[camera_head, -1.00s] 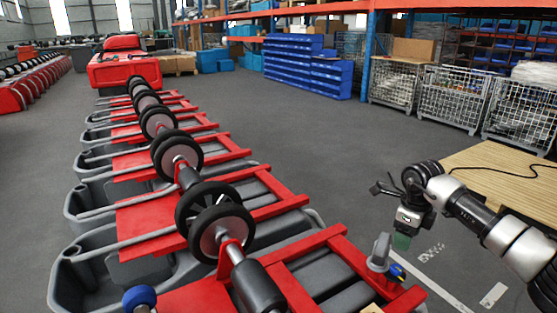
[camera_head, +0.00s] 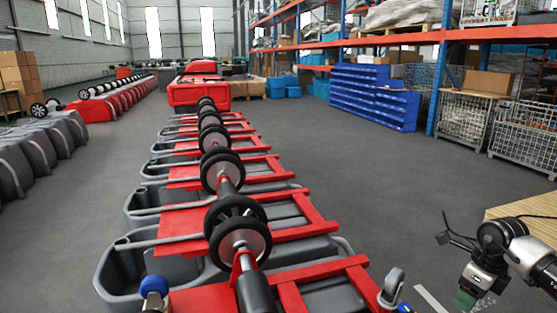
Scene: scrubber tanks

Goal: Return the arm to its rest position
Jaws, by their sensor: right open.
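My right arm (camera_head: 536,262) comes in from the lower right. Its right gripper (camera_head: 464,300) hangs pointing down over the floor at the bottom right, to the right of the nearest scrubber tank. The gripper is small and partly dark in the view; nothing shows held in it. A dark cable loops out from its wrist. The left gripper does not show. The nearest scrubber tank (camera_head: 118,279) is grey with a red frame (camera_head: 312,276) and black wheels (camera_head: 237,232) lying on top.
A row of similar tanks runs back to a red machine (camera_head: 198,88). A wooden table (camera_head: 524,208) stands behind my right arm. Wire cages (camera_head: 463,120), a blue bin rack (camera_head: 375,95) and tall shelving line the right. Grey floor (camera_head: 375,165) between is clear.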

